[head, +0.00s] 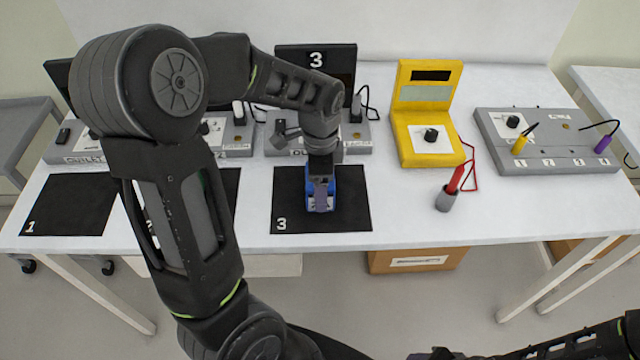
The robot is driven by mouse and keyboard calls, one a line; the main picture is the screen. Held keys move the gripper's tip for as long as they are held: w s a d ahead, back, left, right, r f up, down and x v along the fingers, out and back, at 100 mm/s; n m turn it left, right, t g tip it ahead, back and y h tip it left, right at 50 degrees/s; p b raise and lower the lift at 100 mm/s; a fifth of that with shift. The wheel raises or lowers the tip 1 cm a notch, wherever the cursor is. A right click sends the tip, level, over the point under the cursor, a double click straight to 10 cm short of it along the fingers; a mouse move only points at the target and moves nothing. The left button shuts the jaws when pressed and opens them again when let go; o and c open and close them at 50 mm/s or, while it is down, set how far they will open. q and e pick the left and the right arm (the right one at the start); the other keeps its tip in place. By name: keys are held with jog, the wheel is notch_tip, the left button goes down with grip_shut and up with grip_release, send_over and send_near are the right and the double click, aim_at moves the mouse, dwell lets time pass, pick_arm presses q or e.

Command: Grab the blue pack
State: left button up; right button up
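The blue pack (333,190) sits on the black mat marked 3 (350,213) on the white table. My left gripper (321,190) is directly over the pack, pointing down, and its fingers overlap the pack in the picture. I cannot tell whether the fingers are closed on the pack or only around it. The wrist hides part of the pack. My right arm shows at the lower right corner, and its gripper cannot be made out clearly.
Behind mat 3 stands a grey station with a black panel marked 3 (317,60). A yellow meter (428,140), a grey holder with a red probe (446,199) and a grey box with yellow and purple plugs (545,150) stand to the right. Mat 1 (70,205) is bare.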

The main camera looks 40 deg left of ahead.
pick_arm(q)
jog(key=c, duration=1.2)
notch_tip(320, 180, up, 10)
jog(key=shift+r+b, duration=0.1)
jog(key=shift+b, duration=0.3)
